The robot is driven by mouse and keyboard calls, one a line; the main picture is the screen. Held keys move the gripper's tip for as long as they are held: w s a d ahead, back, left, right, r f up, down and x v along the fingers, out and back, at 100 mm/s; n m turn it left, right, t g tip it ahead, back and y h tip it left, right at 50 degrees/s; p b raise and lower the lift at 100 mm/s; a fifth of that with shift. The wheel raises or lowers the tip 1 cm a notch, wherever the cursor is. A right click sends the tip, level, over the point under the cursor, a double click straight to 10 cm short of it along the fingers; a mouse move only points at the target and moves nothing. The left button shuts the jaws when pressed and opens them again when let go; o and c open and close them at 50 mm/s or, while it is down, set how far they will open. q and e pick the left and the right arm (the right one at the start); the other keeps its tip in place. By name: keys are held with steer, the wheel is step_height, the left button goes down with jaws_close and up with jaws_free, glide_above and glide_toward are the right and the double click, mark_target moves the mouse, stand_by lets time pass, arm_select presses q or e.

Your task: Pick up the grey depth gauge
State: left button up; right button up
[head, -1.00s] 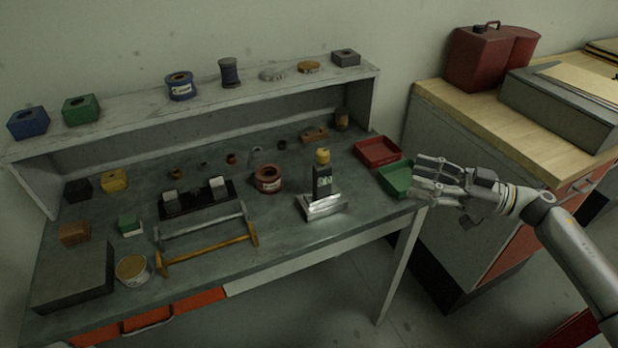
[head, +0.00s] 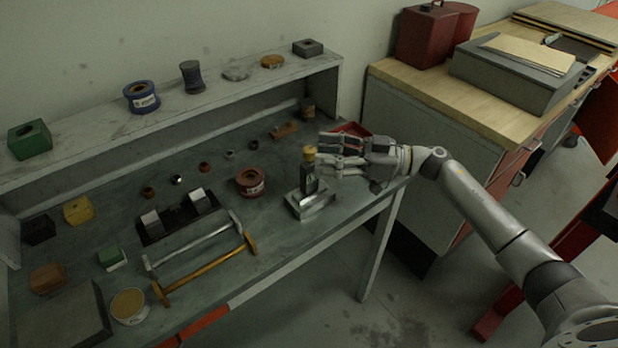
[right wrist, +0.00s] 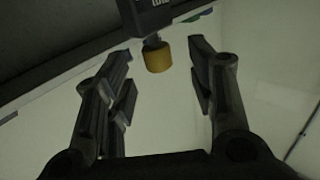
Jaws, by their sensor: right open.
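The grey depth gauge (head: 314,203) stands upright near the right end of the workbench. It has a silver base, a dark body with a small display and a yellow knob on top. My right gripper (head: 324,152) is open beside its top, reaching in from the right and partly overlapping the body in the head view. In the right wrist view, the gauge's yellow knob (right wrist: 158,60) and part of its dark body show ahead, between the spread fingers (right wrist: 160,75). Nothing is held. My left gripper is out of view.
A red tray (head: 352,129) lies behind my right gripper. A reddish-brown spool (head: 250,182) sits left of the gauge, with a dark rack (head: 177,218) and two handled bars farther left. A shelf (head: 215,97) runs along the back. The wooden-topped cabinet (head: 420,95) stands to the right.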

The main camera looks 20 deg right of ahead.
mark_target(310, 148)
steer(key=p+x, duration=0.1)
steer(key=x, duration=0.3)
steer(key=shift+w+a, duration=0.1)
steer(key=shift+c, duration=0.4)
jaws_close()
